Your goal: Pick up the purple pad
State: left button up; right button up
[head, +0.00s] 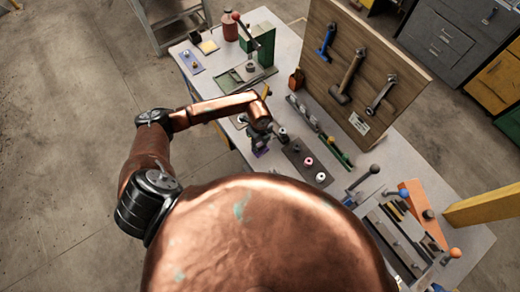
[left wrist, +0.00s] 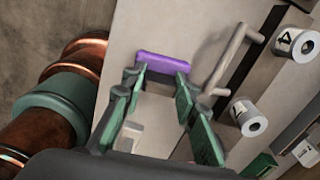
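The purple pad (left wrist: 163,63) is a small flat bar in the left wrist view, just beyond the fingertips of my left gripper (left wrist: 157,78). The green fingers stand apart, and their tips overlap the two ends of the pad in the picture. I cannot tell whether they touch it. In the head view my left gripper (head: 258,140) points down over the near left part of the table, and a bit of the purple pad (head: 262,153) shows below it. My right gripper is not in view.
A dark plate (head: 296,152) with pegs and rings lies right of the gripper on the grey table (head: 222,68). A grey handle (left wrist: 232,58) and numbered white cylinders (left wrist: 249,117) are close. An upright tool board (head: 320,75) stands behind. My copper body hides the near table.

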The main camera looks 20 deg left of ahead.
pick_arm(q)
jog(key=shift+s+a+f, duration=0.1)
jog(key=shift+s+f, duration=0.05)
jog(key=shift+f, duration=0.05)
jog(key=c, duration=0.4)
jog(key=shift+o, duration=0.2)
jog(key=shift+r, duration=0.1)
jog(key=shift+r, duration=0.2)
notch_tip(320, 180, up, 2)
jog(key=shift+r+b, duration=0.25)
jog(key=shift+b, duration=0.5)
jog(key=s+d+r+b, duration=0.2)
jog(key=s+d+r, duration=0.1)
jog(key=s+r, duration=0.7)
jog(key=s, duration=0.3)
jog(key=shift+s+d, duration=0.15)
jog(key=shift+d, duration=0.2)
